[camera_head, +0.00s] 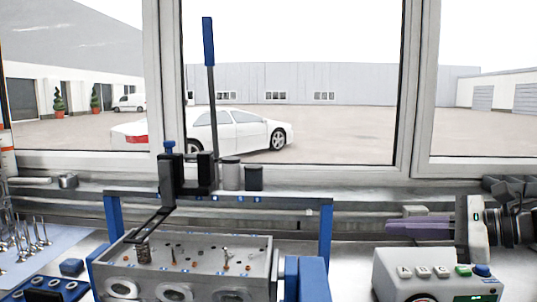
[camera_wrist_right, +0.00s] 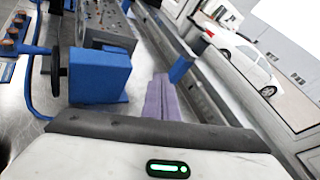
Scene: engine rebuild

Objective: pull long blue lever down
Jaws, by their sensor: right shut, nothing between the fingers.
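The long lever (camera_head: 208,42) stands almost upright in the head view, a thin dark rod with a blue grip at its top. Its lower end meets a black press mechanism (camera_head: 188,172) above the metal cylinder head (camera_head: 200,262). My right gripper (camera_head: 390,228) is at the right, its purplish fingers pointing left. It is shut and empty, well apart from and below the lever's blue grip. The shut fingers also show in the right wrist view (camera_wrist_right: 160,85). The lever's grip is not visible there. My left gripper is not in view.
A blue frame (camera_head: 325,228) surrounds the cylinder head. A white control box (camera_head: 440,275) with buttons stands below my right gripper. Several valves (camera_head: 35,232) stand at the left. The window ledge (camera_head: 370,198) runs behind the bench, with two cylinders (camera_head: 243,177) near the press.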

